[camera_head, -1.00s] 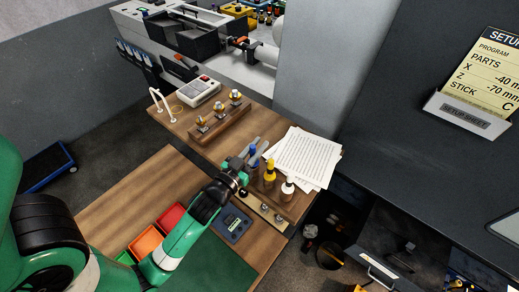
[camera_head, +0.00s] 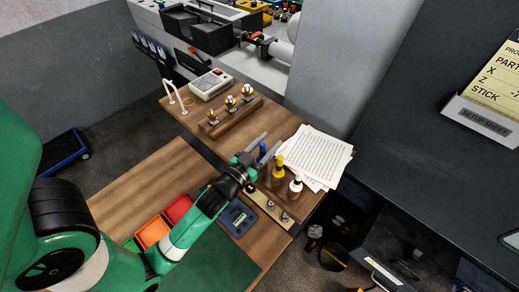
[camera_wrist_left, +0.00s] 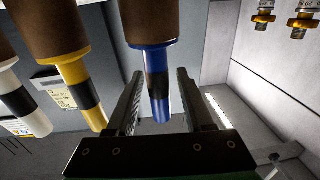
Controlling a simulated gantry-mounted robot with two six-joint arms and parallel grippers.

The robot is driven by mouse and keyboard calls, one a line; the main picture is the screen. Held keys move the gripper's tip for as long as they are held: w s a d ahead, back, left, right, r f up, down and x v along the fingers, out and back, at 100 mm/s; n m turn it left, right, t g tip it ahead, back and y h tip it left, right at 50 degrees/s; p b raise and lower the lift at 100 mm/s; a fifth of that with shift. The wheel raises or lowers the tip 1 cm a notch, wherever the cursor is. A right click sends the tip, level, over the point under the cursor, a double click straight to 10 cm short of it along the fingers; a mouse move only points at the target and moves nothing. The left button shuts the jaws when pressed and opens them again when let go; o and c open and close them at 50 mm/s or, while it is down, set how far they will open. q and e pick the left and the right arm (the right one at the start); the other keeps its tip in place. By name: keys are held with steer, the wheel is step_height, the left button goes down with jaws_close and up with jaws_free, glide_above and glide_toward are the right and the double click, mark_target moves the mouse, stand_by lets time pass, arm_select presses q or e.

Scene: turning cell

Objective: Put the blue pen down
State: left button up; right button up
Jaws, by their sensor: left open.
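The blue pen (camera_head: 262,150) stands upright in a row with a yellow pen (camera_head: 279,162) and a white one (camera_head: 296,184) on the wooden bench. In the left wrist view the picture is upside down, and the blue pen (camera_wrist_left: 155,80) points down from its brown lower part, with a dark band around it. My left gripper (camera_head: 272,140) is open at the blue pen. Its two fingers show in the left wrist view (camera_wrist_left: 160,95) on either side of the pen, with gaps between. My right gripper is not in view.
Printed sheets (camera_head: 314,156) lie just right of the pens. A wooden rack (camera_head: 228,120) with several metal-tipped parts stands behind. A grey digital device (camera_head: 238,217) and red and orange bins (camera_head: 152,233) lie nearer. Bare bench (camera_head: 130,192) shows at the left.

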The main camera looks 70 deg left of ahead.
mark_target(261, 152)
arm_select(q)
steer(key=b+v, duration=0.4)
steer(key=v, duration=0.5)
steer(key=shift+d+f, duration=0.1)
steer(key=shift+f, duration=0.05)
steer(key=s, duration=0.1)
steer(key=s+d+r, duration=0.1)
steer(key=shift+s+d+p, duration=0.25)
steer(key=shift+s+p, duration=0.05)
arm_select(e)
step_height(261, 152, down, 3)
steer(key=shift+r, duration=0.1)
